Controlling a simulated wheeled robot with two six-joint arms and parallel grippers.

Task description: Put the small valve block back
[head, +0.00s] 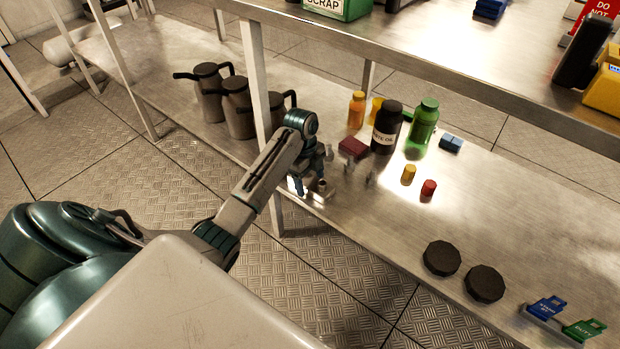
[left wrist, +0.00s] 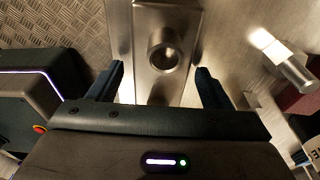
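A small metal block with a round, hollow port, which looks like the valve block (head: 321,187), is on the lower shelf near its front edge. In the left wrist view the valve block (left wrist: 187,18) is seen from above, with its port facing the camera. My left gripper (head: 313,172) is down over it, and its two dark fingers (left wrist: 160,72) stand apart, one on each side of the block. A narrow gap shows at the left finger; whether the right finger touches is unclear. My right gripper is not in view.
Beside the gripper are a dark red block (head: 353,148) and small metal fittings (head: 370,170). Behind stand a black bottle (head: 386,128) and a green bottle (head: 424,122). Metal jugs (head: 238,108) stand left of the shelf post (head: 255,80). The upper shelf (head: 450,60) overhangs behind.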

